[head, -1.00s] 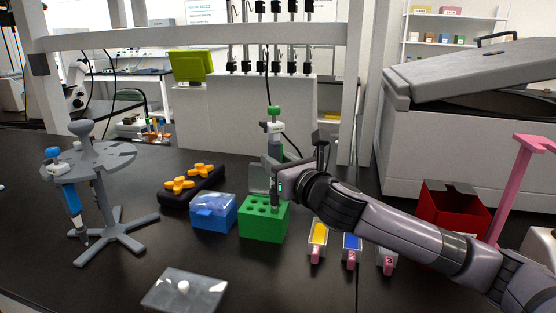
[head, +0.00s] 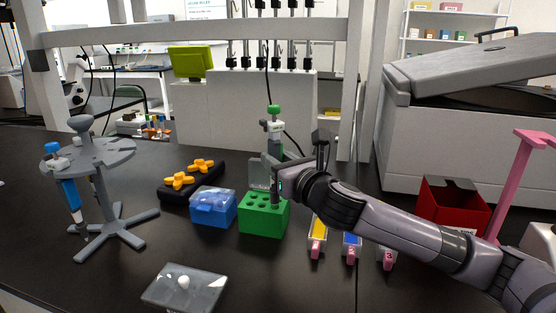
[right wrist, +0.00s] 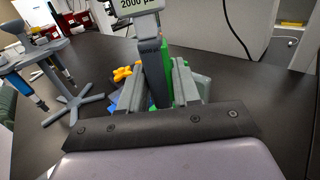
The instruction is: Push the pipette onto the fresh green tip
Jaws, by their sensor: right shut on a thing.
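A pipette with a green top (head: 273,112) stands upright in my right gripper (head: 275,180), which is shut on it. My left gripper is not in view.
A blue tip box (head: 213,208) stands just left of the green one. A grey pipette stand (head: 90,155) holds a blue pipette (head: 70,195) at the left. A clear lid (head: 185,290) lies in front.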

